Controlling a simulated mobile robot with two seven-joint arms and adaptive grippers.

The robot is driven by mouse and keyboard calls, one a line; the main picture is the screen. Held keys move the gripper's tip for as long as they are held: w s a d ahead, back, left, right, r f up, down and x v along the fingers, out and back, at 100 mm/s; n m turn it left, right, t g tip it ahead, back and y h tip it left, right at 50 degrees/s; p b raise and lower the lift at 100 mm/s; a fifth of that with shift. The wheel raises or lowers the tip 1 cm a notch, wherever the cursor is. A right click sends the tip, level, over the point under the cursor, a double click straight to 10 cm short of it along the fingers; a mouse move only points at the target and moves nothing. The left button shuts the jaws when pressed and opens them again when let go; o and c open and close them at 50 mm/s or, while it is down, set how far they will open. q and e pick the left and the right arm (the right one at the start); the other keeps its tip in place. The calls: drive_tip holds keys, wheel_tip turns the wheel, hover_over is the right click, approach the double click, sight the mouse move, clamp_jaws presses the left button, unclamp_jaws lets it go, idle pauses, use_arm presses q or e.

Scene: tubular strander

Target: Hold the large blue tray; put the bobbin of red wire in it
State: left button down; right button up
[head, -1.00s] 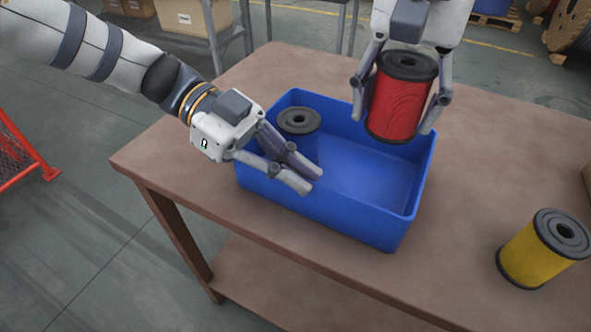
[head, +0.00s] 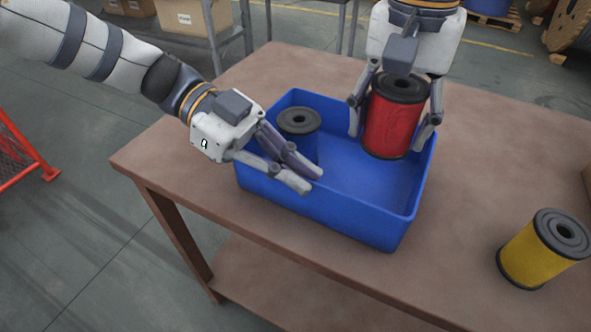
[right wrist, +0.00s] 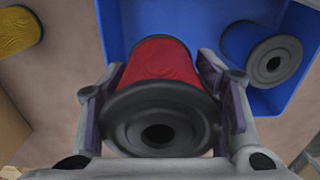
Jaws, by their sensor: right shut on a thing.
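The large blue tray (head: 345,222) stands on the brown table. The bobbin of red wire (head: 392,122), with black flanges, is upright within the tray's right back part; I cannot tell whether it touches the floor. My right gripper (head: 387,142) is shut on its sides from behind. The right wrist view also shows the red bobbin (right wrist: 160,62) between the fingers, over the blue tray (right wrist: 190,20). My left gripper (head: 312,181) is at the tray's near wall, with its fingers close together about the rim; whether they clamp it is unclear.
A blue bobbin (head: 299,124) stands in the tray's left back corner, also visible in the right wrist view (right wrist: 265,55). A yellow bobbin (head: 540,250) stands on the table (head: 465,195) at the right. The table is clear between it and the tray.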

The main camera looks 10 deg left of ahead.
sight(372, 190)
idle(0.8)
drive_tip(key=shift+f, duration=4.65)
drive_tip(key=o, duration=1.6)
drive_tip(key=shift+c, duration=0.2)
drive_tip(key=shift+d, duration=0.1)
use_arm(q)
drive_tip(key=c, duration=1.7)
unclamp_jaws()
use_arm(e)
wheel_tip(372, 190, up, 12)
